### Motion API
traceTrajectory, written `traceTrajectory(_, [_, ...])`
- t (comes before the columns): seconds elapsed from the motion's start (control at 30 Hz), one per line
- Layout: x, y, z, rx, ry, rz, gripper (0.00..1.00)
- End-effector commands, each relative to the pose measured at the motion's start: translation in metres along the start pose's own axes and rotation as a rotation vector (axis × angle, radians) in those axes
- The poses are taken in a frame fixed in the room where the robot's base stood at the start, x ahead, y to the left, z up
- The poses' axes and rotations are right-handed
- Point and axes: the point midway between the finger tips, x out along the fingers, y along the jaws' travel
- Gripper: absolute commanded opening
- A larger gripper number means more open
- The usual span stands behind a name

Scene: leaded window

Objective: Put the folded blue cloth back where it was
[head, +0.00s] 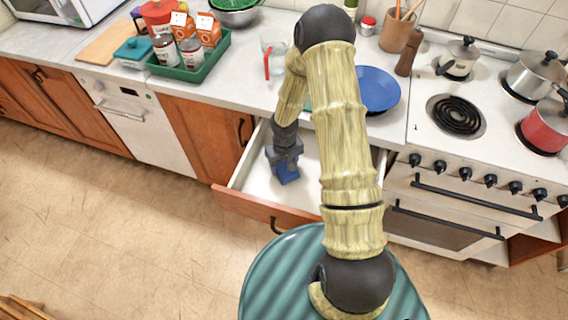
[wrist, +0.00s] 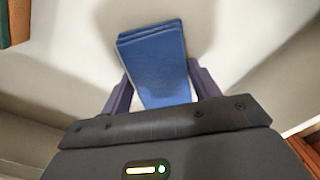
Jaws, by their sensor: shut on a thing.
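The folded blue cloth (wrist: 155,60) is between the two fingers of my gripper (wrist: 160,92) in the wrist view. In the head view my gripper (head: 286,168) points down inside an open drawer (head: 240,182), shut on the cloth (head: 288,176). The drawer has a white inside and a wooden front. The cloth is low in the drawer, over its floor; I cannot tell whether it touches the floor. My arm hides the drawer's right part.
The counter above holds a green tray (head: 190,72) of jars and cartons, a glass with a red straw (head: 273,55) and a blue plate (head: 378,90). A stove (head: 465,130) with pots stands at the right. The drawer walls (head: 250,150) surround my gripper. The visible drawer floor looks clear.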

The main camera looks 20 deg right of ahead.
Motion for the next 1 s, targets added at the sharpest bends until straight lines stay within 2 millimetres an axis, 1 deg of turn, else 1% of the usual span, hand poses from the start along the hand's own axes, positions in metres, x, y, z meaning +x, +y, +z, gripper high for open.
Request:
traceTrajectory(0.03, [0.003, 0.001, 0.000, 0.001, 0.000, 0.000, 0.36])
traceTrajectory(0.07, [0.002, 0.001, 0.000, 0.002, 0.000, 0.000, 0.65])
traceTrajectory(0.1, [0.002, 0.001, 0.000, 0.002, 0.000, 0.000, 0.73])
traceTrajectory(0.17, [0.002, 0.001, 0.000, 0.002, 0.000, 0.000, 0.83])
traceTrajectory(0.47, [0.000, -0.001, 0.000, -0.002, -0.001, 0.000, 0.83])
traceTrajectory(0.57, [-0.004, -0.001, 0.000, -0.002, 0.000, 0.000, 0.83])
traceTrajectory(0.63, [-0.010, -0.001, -0.001, -0.002, 0.001, 0.000, 0.83])
traceTrajectory(0.77, [-0.031, 0.000, -0.001, -0.001, 0.002, 0.000, 0.83])
traceTrajectory(1.0, [-0.079, 0.001, -0.001, 0.002, 0.003, 0.002, 0.83])
